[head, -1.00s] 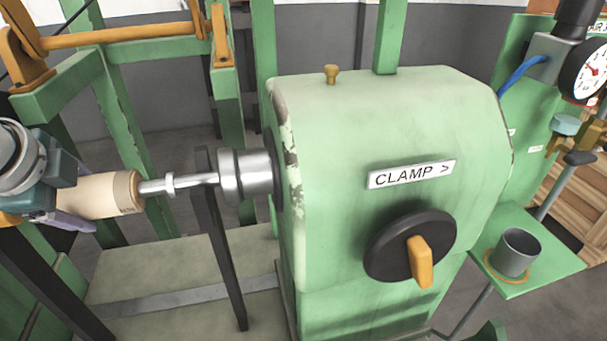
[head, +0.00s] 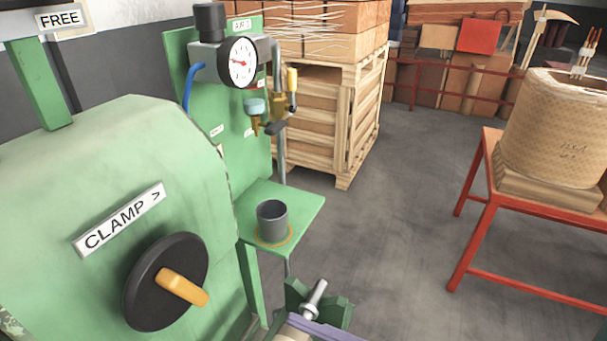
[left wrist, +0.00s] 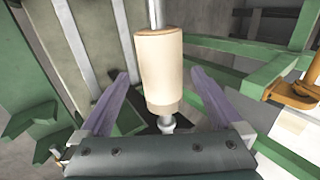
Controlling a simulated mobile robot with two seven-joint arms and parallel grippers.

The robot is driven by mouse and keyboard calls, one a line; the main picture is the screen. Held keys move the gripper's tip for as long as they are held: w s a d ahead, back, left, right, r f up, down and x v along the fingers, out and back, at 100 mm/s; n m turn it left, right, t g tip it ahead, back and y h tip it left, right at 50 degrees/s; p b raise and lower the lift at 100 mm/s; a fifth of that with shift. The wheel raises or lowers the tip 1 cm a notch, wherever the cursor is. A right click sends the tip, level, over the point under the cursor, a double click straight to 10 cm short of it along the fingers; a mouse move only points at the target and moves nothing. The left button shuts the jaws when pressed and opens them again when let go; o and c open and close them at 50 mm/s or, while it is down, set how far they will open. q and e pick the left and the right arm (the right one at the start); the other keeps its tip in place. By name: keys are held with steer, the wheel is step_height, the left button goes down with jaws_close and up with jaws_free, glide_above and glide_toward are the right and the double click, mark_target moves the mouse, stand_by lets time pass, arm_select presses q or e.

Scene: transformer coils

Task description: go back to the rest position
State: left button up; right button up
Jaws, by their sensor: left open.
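In the left wrist view, a pale beige cylinder (left wrist: 160,75) sits on a metal shaft (left wrist: 154,14). My left gripper (left wrist: 160,74) is open, with one purple finger on each side of the cylinder and gaps between them.
A green machine (head: 100,150) with a "CLAMP" label and black knob (head: 150,285) fills the left. A grey cup (head: 272,220) stands on a green shelf (head: 305,205). A wooden crate (head: 350,125) is behind. A red table (head: 487,170) stands right; the floor between is clear.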

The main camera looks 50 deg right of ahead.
arm_select(q)
steer(key=v, duration=0.5)
steer(key=shift+s+r, duration=0.1)
steer(key=shift+r, duration=0.1)
arm_select(e)
steer(key=shift+r, duration=0.15)
arm_select(q)
steer(key=shift+d, duration=0.1)
